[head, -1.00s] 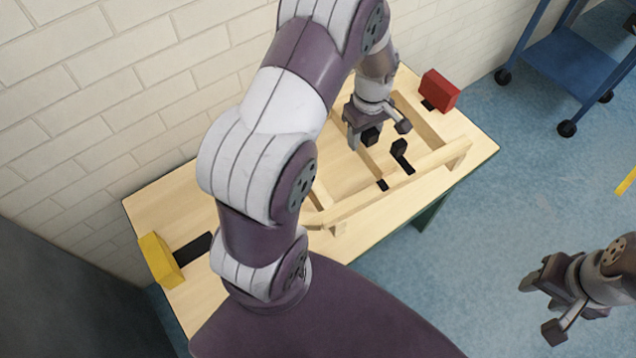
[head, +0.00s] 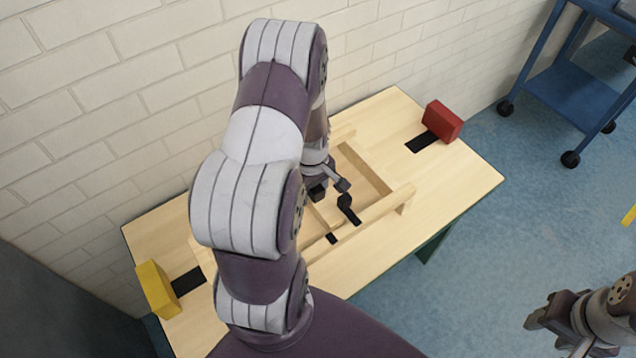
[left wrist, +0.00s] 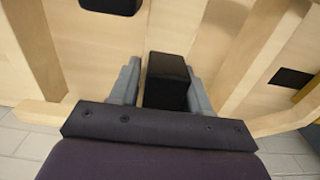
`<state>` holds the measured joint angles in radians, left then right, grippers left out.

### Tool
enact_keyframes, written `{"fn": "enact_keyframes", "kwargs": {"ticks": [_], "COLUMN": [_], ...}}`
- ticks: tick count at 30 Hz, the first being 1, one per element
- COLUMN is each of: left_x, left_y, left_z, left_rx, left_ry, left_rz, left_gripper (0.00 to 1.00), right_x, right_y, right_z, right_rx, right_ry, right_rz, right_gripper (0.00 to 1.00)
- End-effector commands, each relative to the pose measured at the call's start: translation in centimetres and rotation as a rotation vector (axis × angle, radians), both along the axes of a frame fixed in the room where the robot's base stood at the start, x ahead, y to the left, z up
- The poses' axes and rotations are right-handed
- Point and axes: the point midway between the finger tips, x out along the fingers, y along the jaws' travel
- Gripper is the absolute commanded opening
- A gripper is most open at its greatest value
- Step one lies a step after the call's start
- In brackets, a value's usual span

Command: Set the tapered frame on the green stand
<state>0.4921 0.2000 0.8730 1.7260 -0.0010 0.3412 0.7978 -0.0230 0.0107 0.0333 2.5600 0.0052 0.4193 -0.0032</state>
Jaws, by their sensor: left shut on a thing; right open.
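The wooden frame (head: 380,208), which I take for the tapered frame, is over the table, partly hidden behind my left arm. Black pieces (head: 347,208) on it show in the head view. My left gripper (head: 330,190) is at its middle bars. In the left wrist view, its grey fingers stand either side of a black block (left wrist: 168,80) between pale wooden bars (left wrist: 240,60); it is shut on this part of the frame. Whether the frame touches the tabletop is unclear. My right gripper (head: 547,334) is open and empty at lower right, off the table. No separate green stand is clear.
The wooden table (head: 455,180) has a dark green leg (head: 430,245). A red block (head: 442,120) with a black strip is at its right end, a yellow block (head: 157,290) with another at its left end. A brick wall is behind; a blue cart (head: 570,75) stands right.

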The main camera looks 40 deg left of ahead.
Motion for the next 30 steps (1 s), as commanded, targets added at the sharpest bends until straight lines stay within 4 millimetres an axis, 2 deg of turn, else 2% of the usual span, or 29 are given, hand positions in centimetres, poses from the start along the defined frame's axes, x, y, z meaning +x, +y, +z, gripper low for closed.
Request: {"fn": "enact_keyframes", "kwargs": {"ticks": [4,13,14,16,26,30], "left_x": [0.1,0.1,-0.1,0.0,0.0,0.1], "left_y": [0.0,0.0,-0.1,-0.1,0.0,0.0], "left_z": [-2.1,-2.4,-2.6,-2.5,-2.1,0.8], "left_rx": [0.000,0.001,-0.001,-0.001,0.000,0.002], "left_ry": [0.000,-0.001,0.002,0.002,0.000,-0.004], "left_rz": [0.000,0.000,0.000,0.000,0.000,0.000], "left_gripper": [0.00,0.00,0.50,0.72,0.72,0.72], "right_x": [0.0,0.0,0.0,0.0,0.0,0.0], "right_y": [0.0,0.0,0.0,0.0,0.0,0.0], "right_z": [-0.4,-0.4,-0.4,-0.4,-0.2,0.3], "right_rx": [0.000,0.000,0.000,0.000,0.000,0.000], "right_ry": [0.000,0.000,0.000,0.000,0.000,0.000], "right_rz": [0.000,0.000,0.000,0.000,0.000,0.000], "right_gripper": [0.49,0.49,0.49,0.49,0.49,0.49]}}
